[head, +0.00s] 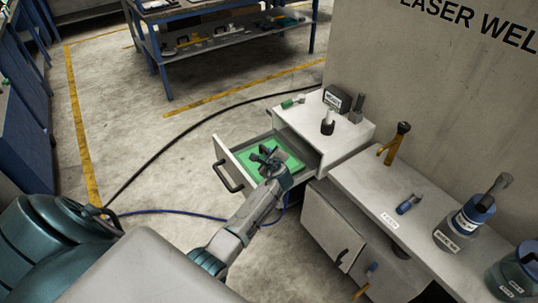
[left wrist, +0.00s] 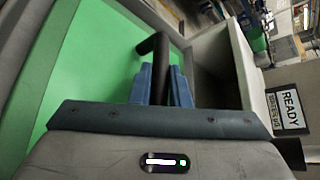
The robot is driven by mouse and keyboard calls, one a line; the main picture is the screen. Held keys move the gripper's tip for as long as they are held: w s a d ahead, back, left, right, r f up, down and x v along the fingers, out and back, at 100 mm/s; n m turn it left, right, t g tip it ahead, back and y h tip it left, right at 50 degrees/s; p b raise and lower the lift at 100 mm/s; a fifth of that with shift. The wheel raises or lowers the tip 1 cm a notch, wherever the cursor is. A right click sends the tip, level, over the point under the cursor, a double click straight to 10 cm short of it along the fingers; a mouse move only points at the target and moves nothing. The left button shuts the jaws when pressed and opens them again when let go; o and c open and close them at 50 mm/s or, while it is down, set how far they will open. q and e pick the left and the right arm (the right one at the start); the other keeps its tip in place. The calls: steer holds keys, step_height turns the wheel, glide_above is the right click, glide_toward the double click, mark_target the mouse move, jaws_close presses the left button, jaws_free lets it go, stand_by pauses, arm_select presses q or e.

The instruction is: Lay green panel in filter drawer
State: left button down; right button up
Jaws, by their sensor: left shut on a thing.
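The green panel (head: 291,160) lies flat within the outline of the open filter drawer (head: 226,160) in the head view. Whether it rests on the drawer's bottom or hangs slightly above it, I cannot tell. My left gripper (head: 268,157) is over the panel, its blue fingers (left wrist: 162,84) shut on a dark bent handle (left wrist: 158,58). The handle appears to belong to the panel; its foot is hidden behind the fingers. In the left wrist view the green panel (left wrist: 105,60) fills the upper left, with a grey drawer wall to its right. My right gripper is out of view.
The white cabinet top (head: 345,137) holds a black labelled block (head: 337,98) and small bottles. A counter to the right carries an orange-brown tool (head: 396,142) and labelled jars (head: 464,222). A cable crosses the floor left of the drawer. The floor there is otherwise clear.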

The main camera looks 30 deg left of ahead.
arm_select(q)
steer(key=c, duration=1.4)
jaws_free()
steer(key=shift+o, duration=0.2)
steer(key=shift+r, duration=0.1)
steer(key=v, duration=1.2)
